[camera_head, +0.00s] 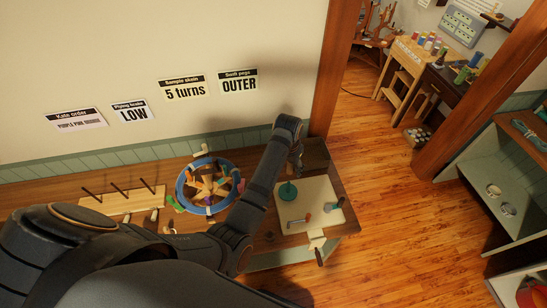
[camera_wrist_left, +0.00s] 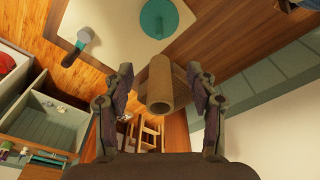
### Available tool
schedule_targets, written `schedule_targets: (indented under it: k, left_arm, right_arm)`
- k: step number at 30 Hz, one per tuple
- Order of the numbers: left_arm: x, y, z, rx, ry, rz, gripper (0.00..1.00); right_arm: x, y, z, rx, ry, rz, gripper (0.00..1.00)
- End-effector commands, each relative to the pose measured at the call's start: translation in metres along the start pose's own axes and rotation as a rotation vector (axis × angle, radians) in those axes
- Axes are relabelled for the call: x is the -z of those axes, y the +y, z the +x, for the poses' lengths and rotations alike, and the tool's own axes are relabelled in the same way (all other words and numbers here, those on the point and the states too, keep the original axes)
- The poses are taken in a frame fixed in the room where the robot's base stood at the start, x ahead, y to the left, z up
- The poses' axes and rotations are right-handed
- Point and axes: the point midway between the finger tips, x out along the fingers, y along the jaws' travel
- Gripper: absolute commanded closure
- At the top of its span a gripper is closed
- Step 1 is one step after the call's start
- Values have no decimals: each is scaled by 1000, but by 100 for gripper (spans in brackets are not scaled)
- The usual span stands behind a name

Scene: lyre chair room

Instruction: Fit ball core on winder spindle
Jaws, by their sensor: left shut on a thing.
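The ball core, a brown cardboard tube (camera_wrist_left: 160,85), is between the fingers of my left gripper (camera_wrist_left: 160,88) in the left wrist view, its open end towards the camera. The gripper is shut on it. In the head view my left gripper (camera_head: 295,160) hangs just behind the winder's pale board (camera_head: 322,194); the core cannot be made out there. A teal round piece with a short post, which looks like the winder spindle (camera_head: 288,190), stands on the board and also shows in the wrist view (camera_wrist_left: 158,17). The core appears apart from it. My right gripper is out of view.
A small handle with a teal end (camera_head: 333,206) is on the winder board. Green shelves (camera_head: 500,165) stand at right, with clear wooden floor (camera_head: 400,225) between.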

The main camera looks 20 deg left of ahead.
Motion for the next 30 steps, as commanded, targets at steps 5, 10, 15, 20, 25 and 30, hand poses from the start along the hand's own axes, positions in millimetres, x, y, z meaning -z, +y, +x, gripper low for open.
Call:
schedule_targets:
  k: [5,10,15,20,25,30]
  left_arm:
    - [0,1,1,1,-1,2,59]
    - [0,1,1,2,-1,3,59]
    - [-1,1,7,2,-2,3,59]
    - [-3,1,19,2,-2,3,59]
    - [-6,1,38,1,-2,3,59]
    - [-8,1,54,1,-2,3,59]
  right_arm:
    - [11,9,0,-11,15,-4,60]
    - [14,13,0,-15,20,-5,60]
    - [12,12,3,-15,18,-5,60]
    - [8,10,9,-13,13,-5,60]
    - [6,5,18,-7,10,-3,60]
    - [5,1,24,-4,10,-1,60]
